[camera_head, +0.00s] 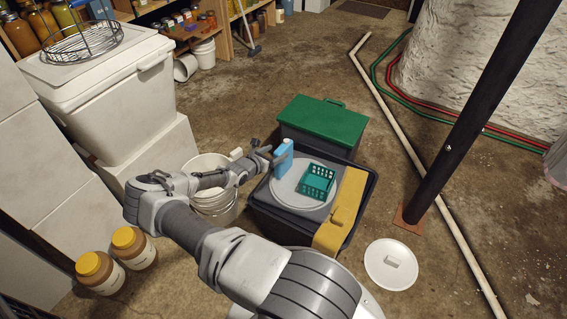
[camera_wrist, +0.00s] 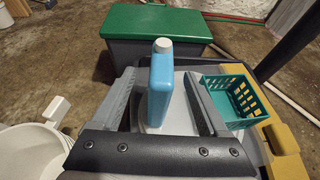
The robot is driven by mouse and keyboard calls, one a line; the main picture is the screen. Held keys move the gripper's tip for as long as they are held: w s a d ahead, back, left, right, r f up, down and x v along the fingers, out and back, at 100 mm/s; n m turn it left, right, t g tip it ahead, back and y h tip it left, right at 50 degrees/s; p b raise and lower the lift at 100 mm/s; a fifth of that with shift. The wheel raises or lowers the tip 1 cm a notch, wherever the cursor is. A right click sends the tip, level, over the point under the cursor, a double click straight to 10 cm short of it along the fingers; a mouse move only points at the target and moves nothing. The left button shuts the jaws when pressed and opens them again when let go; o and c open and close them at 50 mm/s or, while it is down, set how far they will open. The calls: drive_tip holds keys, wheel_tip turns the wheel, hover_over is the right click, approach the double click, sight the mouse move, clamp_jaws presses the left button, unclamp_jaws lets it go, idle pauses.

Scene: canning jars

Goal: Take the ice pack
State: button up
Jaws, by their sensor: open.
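The ice pack (camera_head: 284,158) is a blue, flat, bottle-like block with a white cap. It stands upright on a round grey lid in the dark tub (camera_head: 262,219). In the wrist view the ice pack (camera_wrist: 161,88) rises between the two fingers of my gripper (camera_wrist: 160,95), with a visible gap to each finger. My gripper (camera_head: 268,156) is open and reaches the ice pack from the left in the head view.
A teal basket (camera_head: 317,182) stands right of the ice pack on the same lid. A yellow piece (camera_head: 342,212) lies across the tub's right side. A green-lidded box (camera_head: 322,122) is behind. White buckets (camera_head: 211,190) stand left. A white lid (camera_head: 391,264) lies on the floor.

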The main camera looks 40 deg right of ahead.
sight(283, 149)
drive_tip(key=b+x, duration=0.1)
drive_tip(key=x, duration=0.1)
drive_tip(key=b+x, duration=0.2)
drive_tip(key=x, duration=0.1)
drive_tip(key=shift+s+f, duration=0.15)
drive_tip(key=shift+f, duration=0.2)
drive_tip(key=shift+d, duration=0.3)
clamp_jaws()
drive_tip(key=shift+r, duration=0.1)
idle(0.8)
